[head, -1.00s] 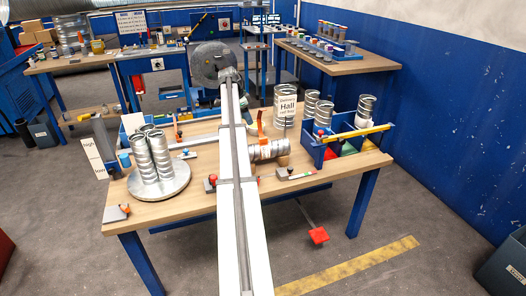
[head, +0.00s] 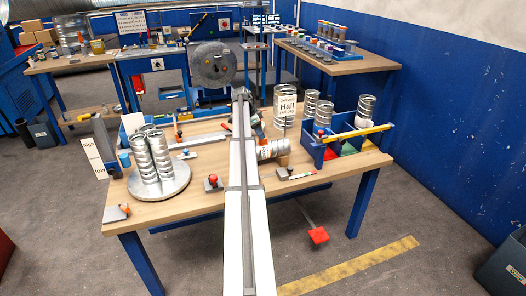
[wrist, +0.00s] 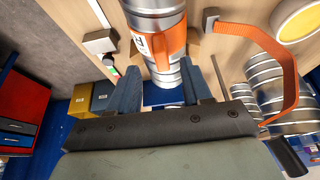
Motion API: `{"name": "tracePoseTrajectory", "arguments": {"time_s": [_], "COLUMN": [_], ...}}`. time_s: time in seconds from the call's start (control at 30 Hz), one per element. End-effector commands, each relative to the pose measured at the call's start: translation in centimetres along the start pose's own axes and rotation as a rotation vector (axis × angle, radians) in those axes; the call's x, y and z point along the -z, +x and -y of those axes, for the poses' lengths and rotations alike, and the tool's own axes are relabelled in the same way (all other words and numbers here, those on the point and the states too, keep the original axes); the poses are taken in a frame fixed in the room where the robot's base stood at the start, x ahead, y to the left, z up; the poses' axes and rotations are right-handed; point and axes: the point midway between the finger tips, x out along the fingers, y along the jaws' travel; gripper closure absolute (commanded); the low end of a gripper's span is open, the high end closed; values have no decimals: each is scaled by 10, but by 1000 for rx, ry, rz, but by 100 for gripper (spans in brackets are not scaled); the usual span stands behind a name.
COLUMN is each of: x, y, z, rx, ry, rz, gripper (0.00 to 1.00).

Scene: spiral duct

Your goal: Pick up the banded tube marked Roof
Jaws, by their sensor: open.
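A silver tube with an orange band (wrist: 160,42) and a partly cut-off white label is in the wrist view; I cannot read its full marking. It appears to be the tube lying on its side (head: 272,150) mid-table in the head view. My gripper (wrist: 163,68) is open, its two blue-grey fingers one on each side of the tube's near end. I cannot tell whether they touch it. In the head view my arm hides most of the gripper. A standing tube (head: 285,98) behind it carries a label reading Hall.
An orange strap (wrist: 289,75) arches close on the right in the wrist view. Silver tubes stand on a round plate (head: 160,190) at left. A blue divided bin (head: 318,152) and standing tubes are at right. Small clamps (head: 213,183) lie near the front edge.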

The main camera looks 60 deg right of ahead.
Motion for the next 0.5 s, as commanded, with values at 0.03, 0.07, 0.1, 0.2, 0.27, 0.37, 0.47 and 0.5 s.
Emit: {"name": "tracePoseTrajectory", "arguments": {"time_s": [0.03, 0.07, 0.1, 0.2, 0.27, 0.37, 0.47, 0.5], "x": [0, 0, 0, -1, -1, -1, -1, -1], "y": [5, 8, 13, 26, 35, 43, 46, 46], "z": [0, 1, 1, 2, 2, 2, 2, 2], "rx": [-1, -1, -1, -1, -2, 0, 1, 1], "ry": [0, 0, 0, 0, 0, 0, 0, 0], "rz": [0, 0, 0, 1, 1, 0, 0, 0], "gripper": [51, 51, 51, 51, 51, 51, 51, 51]}}
